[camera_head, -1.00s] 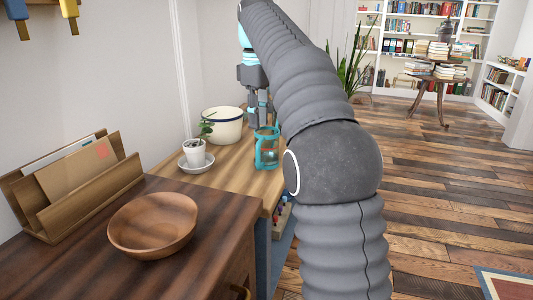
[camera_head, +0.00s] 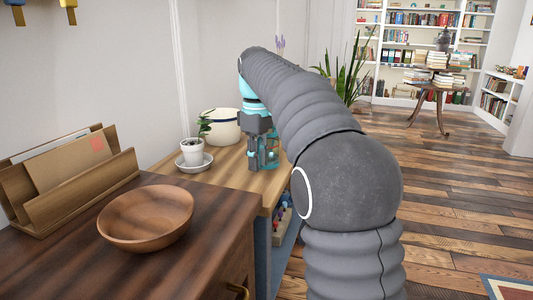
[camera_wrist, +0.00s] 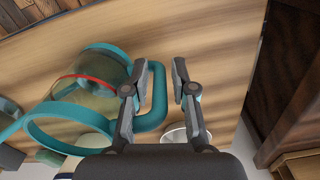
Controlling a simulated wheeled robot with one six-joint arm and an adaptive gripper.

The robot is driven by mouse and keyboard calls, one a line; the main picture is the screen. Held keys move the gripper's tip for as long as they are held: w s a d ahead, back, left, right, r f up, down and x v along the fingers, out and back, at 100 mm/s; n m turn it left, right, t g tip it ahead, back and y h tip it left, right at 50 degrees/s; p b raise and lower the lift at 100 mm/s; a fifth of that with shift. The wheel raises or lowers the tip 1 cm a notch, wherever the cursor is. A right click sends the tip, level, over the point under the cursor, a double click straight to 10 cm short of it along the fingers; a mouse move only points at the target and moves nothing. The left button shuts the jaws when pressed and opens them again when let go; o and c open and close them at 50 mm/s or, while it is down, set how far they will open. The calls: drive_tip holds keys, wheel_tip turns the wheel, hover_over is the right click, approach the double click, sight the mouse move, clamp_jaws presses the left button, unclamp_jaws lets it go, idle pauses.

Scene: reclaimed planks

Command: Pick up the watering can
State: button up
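The watering can is see-through with teal trim. In the head view its teal edge (camera_head: 273,157) shows on the wooden top, partly hidden by my gripper (camera_head: 262,150). In the wrist view the can's teal rim (camera_wrist: 106,50), a red band and a large teal loop (camera_wrist: 40,120) show at left. Its teal side handle (camera_wrist: 159,95) passes between the two fingers of my gripper (camera_wrist: 158,68). The fingers are apart, one on each side of the handle; whether either touches it is unclear. The can stands on the wood.
A wooden bowl (camera_head: 146,218) and letter holder (camera_head: 65,185) sit on the nearer dark cabinet.

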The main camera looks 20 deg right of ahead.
clamp_jaws()
drive_tip(key=shift+r, duration=0.15)
idle(0.4)
